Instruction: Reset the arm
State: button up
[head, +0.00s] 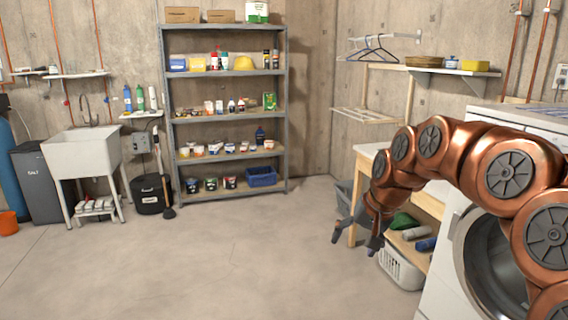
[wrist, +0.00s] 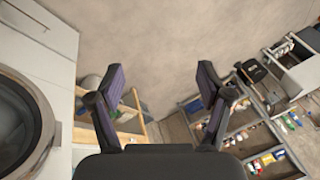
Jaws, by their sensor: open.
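My copper-coloured arm comes in from the right of the head view and bends down to my gripper (head: 357,238). The gripper hangs in front of the wooden bench, above the floor. In the wrist view the two dark fingers of the gripper (wrist: 160,90) stand wide apart with nothing between them. Bare floor or wall surface shows beyond the gap. The arm hides part of the washer and bench in the head view.
A front-loading washer (head: 462,255) stands close on the right. A wooden bench (head: 368,158) with a white basket (head: 401,268) below is behind the gripper. A metal shelf rack (head: 225,129) and a utility sink (head: 82,152) stand at the back. The middle floor (head: 190,265) is clear.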

jog(key=s+f+n+g+h, duration=0.1)
jog(key=s+f, duration=0.2)
jog(key=s, duration=0.9)
jog(key=s+d+f+n+g+h+p, duration=0.1)
jog(key=s+f+g, duration=0.1)
jog(key=s, duration=1.1)
jog(key=s+d+f+g, duration=0.1)
jog(key=s+f, duration=0.3)
jog(key=s, duration=0.8)
jog(key=shift+s+f+n+g+h, duration=0.15)
jog(key=shift+f+n+g+h, duration=0.25)
jog(key=shift+g, duration=0.2)
